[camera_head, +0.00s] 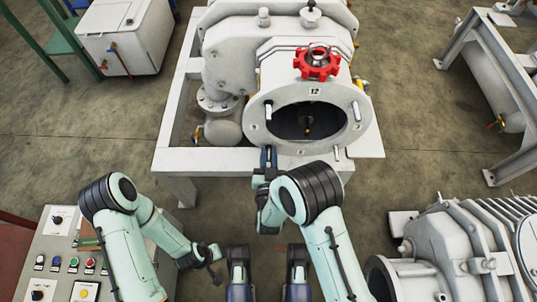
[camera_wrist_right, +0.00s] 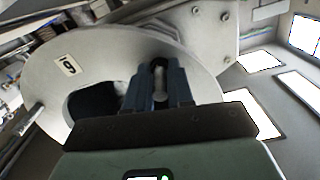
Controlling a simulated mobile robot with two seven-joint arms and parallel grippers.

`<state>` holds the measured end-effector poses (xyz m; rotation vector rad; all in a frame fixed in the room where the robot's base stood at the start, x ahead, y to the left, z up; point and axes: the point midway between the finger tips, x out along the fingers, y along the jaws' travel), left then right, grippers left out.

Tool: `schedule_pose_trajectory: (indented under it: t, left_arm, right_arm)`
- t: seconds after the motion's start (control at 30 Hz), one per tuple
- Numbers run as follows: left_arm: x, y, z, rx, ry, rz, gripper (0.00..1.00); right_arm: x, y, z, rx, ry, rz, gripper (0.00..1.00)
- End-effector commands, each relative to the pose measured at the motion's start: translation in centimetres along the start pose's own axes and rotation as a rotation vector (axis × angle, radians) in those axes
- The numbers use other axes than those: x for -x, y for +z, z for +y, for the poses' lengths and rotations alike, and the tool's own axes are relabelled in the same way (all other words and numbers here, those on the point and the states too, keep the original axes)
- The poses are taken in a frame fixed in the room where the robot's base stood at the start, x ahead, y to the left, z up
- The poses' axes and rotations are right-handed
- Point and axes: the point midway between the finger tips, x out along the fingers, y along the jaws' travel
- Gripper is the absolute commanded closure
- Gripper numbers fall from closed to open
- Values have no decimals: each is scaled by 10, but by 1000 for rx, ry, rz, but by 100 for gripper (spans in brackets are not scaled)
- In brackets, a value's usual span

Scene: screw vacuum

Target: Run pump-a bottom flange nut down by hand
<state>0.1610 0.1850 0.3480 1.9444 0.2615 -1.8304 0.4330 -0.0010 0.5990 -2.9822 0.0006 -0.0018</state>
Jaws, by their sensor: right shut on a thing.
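The grey pump has a round front flange (camera_head: 365,125) labelled 12 around a dark opening. Studs stick out of it, one at the left (camera_head: 268,111) and one at the right (camera_head: 356,111). My right gripper (camera_head: 268,156) is at the flange's lower left edge. In the right wrist view its dark blue fingers (camera_wrist_right: 160,85) are shut around a pale, round-ended stud or nut (camera_wrist_right: 161,82) in front of the flange (camera_wrist_right: 48,97). The fingers hide most of it, so I cannot tell nut from stud. My left gripper (camera_head: 208,256) hangs low, away from the pump, its jaws unclear.
A red handwheel (camera_head: 316,63) sits above the flange. The pump stands on a pale frame (camera_head: 175,160). A control panel (camera_head: 60,262) with buttons is at lower left. Another grey ribbed machine (camera_head: 450,245) is at lower right.

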Motion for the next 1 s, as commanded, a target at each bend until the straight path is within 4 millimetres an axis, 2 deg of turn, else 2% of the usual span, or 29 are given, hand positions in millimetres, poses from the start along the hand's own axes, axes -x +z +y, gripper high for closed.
schedule_pose_trajectory:
  t: [0.3,0.77,0.8,0.87,1.0]
  left_arm:
    - [-3,4,-3,4,-6,-12,57]
    - [-3,4,-4,4,-7,-14,57]
    - [-3,4,-3,4,-6,-14,57]
    - [-3,4,-3,4,-6,-14,57]
    - [-3,4,-3,4,-6,-14,57]
  right_arm:
    - [2,2,0,-91,1,-7,100]
    - [2,3,0,-101,0,-9,100]
    - [2,3,0,-101,0,-9,71]
    - [2,3,0,-101,0,-9,52]
    - [1,2,0,-102,0,-6,52]
